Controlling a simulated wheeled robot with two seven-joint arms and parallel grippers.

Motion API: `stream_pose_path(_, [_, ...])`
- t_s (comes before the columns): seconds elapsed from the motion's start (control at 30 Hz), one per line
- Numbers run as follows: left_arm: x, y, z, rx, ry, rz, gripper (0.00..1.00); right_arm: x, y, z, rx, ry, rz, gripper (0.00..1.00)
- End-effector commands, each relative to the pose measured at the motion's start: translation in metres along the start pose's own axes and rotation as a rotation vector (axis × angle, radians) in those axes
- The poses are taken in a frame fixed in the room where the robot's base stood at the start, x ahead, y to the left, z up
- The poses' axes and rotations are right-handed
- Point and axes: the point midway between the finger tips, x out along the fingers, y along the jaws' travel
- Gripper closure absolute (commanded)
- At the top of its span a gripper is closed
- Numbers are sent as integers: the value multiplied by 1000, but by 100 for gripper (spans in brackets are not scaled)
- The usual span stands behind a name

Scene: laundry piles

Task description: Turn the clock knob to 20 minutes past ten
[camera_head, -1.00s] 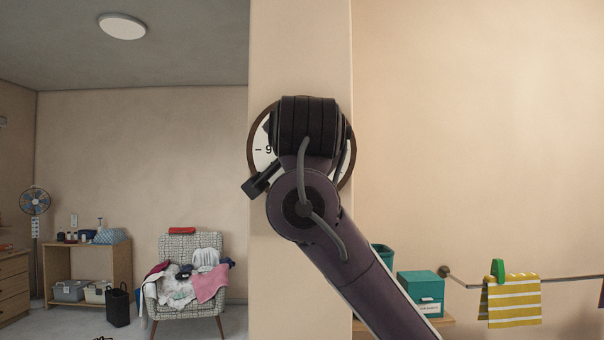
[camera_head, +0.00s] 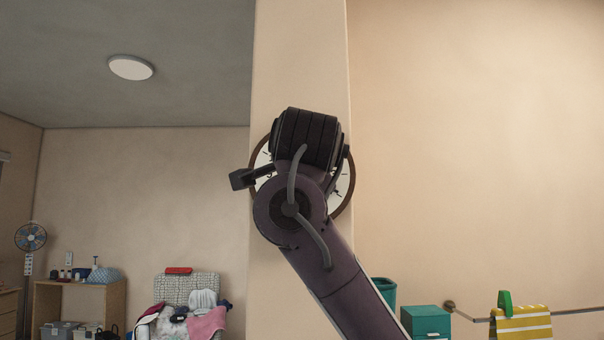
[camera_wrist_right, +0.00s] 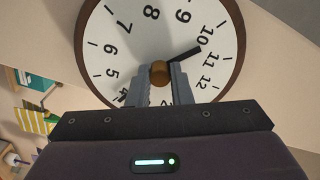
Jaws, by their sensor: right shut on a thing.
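A round white clock (camera_wrist_right: 150,45) with black numerals and a brown rim hangs on a pillar. In the head view the clock (camera_head: 343,190) is mostly hidden behind my right arm. My right gripper (camera_wrist_right: 160,80) is shut on the round brown knob (camera_wrist_right: 160,70) at the clock's centre. In the wrist view a short black hand (camera_wrist_right: 185,54) points between 10 and 11. A dark tip, perhaps of the other hand, shows near the 4 beside a finger; the rest is hidden. My left gripper is not in view.
The pillar (camera_head: 300,60) carries the clock. To the right, a rail (camera_head: 575,311) holds a yellow striped towel (camera_head: 522,324) near a teal box (camera_head: 425,320). To the left, an armchair (camera_head: 190,287) holds laundry. The space around the clock is clear.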

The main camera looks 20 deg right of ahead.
Motion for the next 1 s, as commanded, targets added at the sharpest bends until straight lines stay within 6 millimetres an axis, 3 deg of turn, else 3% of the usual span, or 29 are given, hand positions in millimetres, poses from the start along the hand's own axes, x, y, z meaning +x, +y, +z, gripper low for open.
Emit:
stream_pose_path(0.17, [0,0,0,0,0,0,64,0,0,0,0,1,-1,100])
stream_pose_path(0.2, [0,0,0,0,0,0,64,0,0,0,0,1,-1,80])
stream_pose_path(0.37, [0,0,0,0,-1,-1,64,0,0,0,-1,1,-1,59])
stream_pose_path(0.7, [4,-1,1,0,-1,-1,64,-5,1,0,-1,1,-2,59])
stream_pose_path(1.0, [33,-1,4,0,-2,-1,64,-52,4,1,-1,4,-5,59])
